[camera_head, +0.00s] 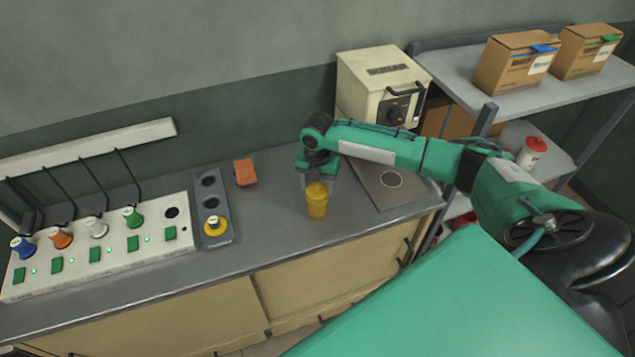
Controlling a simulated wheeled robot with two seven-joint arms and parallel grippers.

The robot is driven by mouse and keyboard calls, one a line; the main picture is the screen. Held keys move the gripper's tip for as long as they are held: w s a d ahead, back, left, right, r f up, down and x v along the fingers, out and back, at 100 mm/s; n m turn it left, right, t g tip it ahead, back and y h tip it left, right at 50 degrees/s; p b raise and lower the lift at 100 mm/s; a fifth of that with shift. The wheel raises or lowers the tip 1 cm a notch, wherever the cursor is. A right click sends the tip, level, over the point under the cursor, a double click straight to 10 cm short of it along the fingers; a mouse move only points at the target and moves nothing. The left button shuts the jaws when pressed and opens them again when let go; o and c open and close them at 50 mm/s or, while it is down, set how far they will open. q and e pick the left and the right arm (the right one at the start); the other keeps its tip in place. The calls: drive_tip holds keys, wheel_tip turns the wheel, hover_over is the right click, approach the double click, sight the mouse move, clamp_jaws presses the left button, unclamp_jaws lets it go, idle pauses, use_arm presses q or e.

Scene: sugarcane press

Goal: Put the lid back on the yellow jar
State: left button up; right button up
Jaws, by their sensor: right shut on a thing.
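The yellow jar (317,207) stands upright on the grey counter, near the counter's middle. My right gripper (316,181) points down from above and is shut on the yellow lid (317,188) at the jar's top. The lid looks in line with the jar and close on it or touching; at this size I cannot tell whether it is fully seated. The fingers partly cover the lid's upper part. My left gripper is not in view.
A grey holder (211,190) with round openings and a yellow knob-like piece (215,226) stands to the left. An orange block (245,172) lies beside it. A white panel (98,250) with coloured pieces is further left. A cream machine (379,88) stands behind right.

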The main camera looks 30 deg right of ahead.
drive_tip(key=shift+p, duration=0.65)
idle(0.9)
drive_tip(key=shift+f+p, duration=0.15)
drive_tip(key=shift+p, duration=0.35)
idle(1.3)
idle(0.3)
drive_tip(key=o, duration=1.4)
drive_tip(key=shift+c, duration=0.2)
drive_tip(key=shift+r+p, duration=3.3)
drive_tip(key=shift+r, duration=0.25)
clamp_jaws()
